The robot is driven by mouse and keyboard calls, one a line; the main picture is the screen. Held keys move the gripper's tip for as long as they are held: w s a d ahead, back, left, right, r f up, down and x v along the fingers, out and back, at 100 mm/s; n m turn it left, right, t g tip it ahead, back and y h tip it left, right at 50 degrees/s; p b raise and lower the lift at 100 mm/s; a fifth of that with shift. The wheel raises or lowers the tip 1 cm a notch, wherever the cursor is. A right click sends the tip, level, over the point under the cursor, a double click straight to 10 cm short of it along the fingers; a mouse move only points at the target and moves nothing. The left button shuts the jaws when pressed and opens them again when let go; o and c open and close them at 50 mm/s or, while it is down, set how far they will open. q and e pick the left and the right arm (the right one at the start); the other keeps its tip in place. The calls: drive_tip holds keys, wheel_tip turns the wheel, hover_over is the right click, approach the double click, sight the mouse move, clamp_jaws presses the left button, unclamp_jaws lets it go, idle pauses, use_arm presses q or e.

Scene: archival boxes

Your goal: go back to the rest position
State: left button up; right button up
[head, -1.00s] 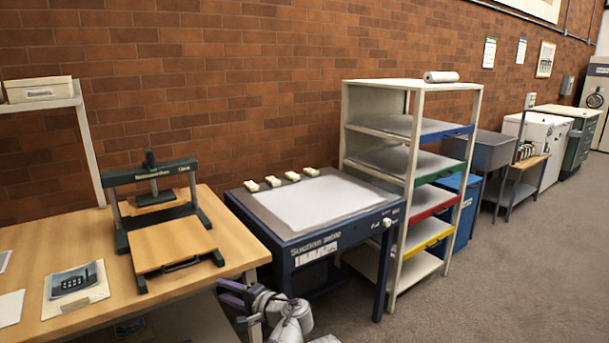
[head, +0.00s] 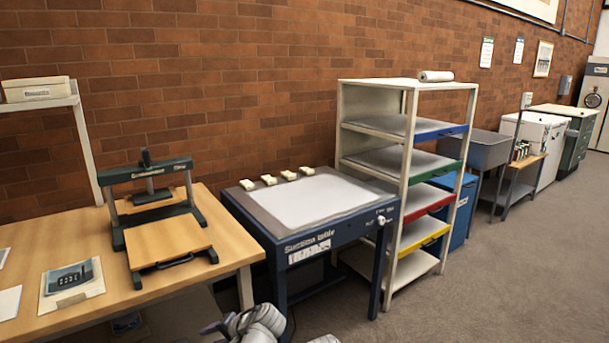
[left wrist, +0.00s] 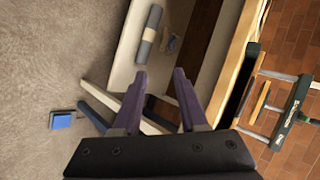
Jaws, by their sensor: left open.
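My left gripper (left wrist: 160,74) has two purple fingers, spread apart with nothing between them. In the left wrist view it hangs in the air beside the wooden bench, above the bench's lower shelf and legs. In the head view only a small part of my left arm shows at the bottom edge, in front of the bench and the suction table (head: 325,238). Its fingertips are mostly cut off there. My right gripper is not in view.
The wooden bench (head: 90,235) holds a press (head: 150,190), a board and a photograph (head: 72,282). A grey roll (left wrist: 148,35) lies below it. A shelf rack (head: 398,250) stands right of the suction table. The carpet at right (head: 510,280) is clear.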

use_arm(q)
drive_tip(key=s+d+f+n+g+h, duration=0.4)
drive_tip(key=s+d+f+h, duration=0.2)
drive_tip(key=s+f+h, duration=0.3)
drive_tip(key=s+d+r+m+p, duration=0.1)
drive_tip(key=s+d+r+p, duration=0.2)
drive_tip(key=r+p, duration=0.7)
drive_tip(key=s+d+r+m+y+p, duration=0.1)
drive_tip(key=s+d+r+m+p, duration=0.1)
drive_tip(key=d+r+p, duration=0.6)
wheel_tip(320, 180, up, 4)
drive_tip(key=s+p, duration=0.1)
drive_tip(key=p, duration=0.2)
drive_tip(key=shift+s+m+g, duration=0.3)
drive_tip(key=shift+s, duration=0.1)
